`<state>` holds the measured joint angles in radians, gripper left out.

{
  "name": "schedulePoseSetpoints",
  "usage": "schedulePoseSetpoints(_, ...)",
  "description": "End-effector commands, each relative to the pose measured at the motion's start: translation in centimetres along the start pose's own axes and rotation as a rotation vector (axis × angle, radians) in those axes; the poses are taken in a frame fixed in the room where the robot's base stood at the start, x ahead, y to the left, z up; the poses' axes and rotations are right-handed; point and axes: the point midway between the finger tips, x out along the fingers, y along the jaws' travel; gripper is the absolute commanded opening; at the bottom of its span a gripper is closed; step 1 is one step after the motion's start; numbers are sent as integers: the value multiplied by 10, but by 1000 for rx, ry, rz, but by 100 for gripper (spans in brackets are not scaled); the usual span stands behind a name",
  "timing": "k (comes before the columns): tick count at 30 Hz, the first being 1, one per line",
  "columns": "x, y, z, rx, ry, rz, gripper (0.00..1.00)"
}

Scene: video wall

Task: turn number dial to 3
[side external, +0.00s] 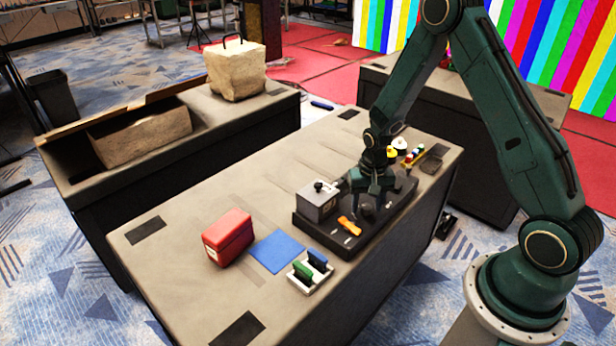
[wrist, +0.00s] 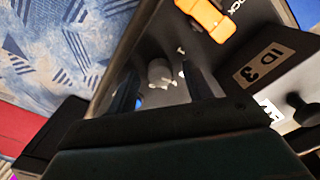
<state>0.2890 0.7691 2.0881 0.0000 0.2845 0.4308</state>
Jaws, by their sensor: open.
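A small grey round knob, which appears to be the number dial (wrist: 160,70), stands on the dark panel (side external: 335,243) with small white marks near it. Its numbers and its setting are too blurred to read. My gripper (side external: 370,195) is over the panel, pointing down. In the wrist view its two dark fingers (wrist: 160,80) are apart, with the knob between their tips. I cannot tell whether they touch it. In the side view the gripper hides the knob.
An orange handle (side external: 349,226) is close to the gripper, as is a grey box (side external: 316,204) with a black knob. A red box (side external: 228,238), a blue mat (side external: 277,252) and a white holder (side external: 310,276) with green and blue pieces stand left and in front.

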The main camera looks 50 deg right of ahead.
Motion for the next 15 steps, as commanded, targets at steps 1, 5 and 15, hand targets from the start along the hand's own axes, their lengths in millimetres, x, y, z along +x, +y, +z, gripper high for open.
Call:
schedulePoseSetpoints(1, -2, 0, 0, 0, 0, 0, 50)
schedulePoseSetpoints(5, -9, 0, 0, 0, 1, -1, 50)
schedulePoseSetpoints(15, -49, 0, -1, 0, 3, -1, 50)
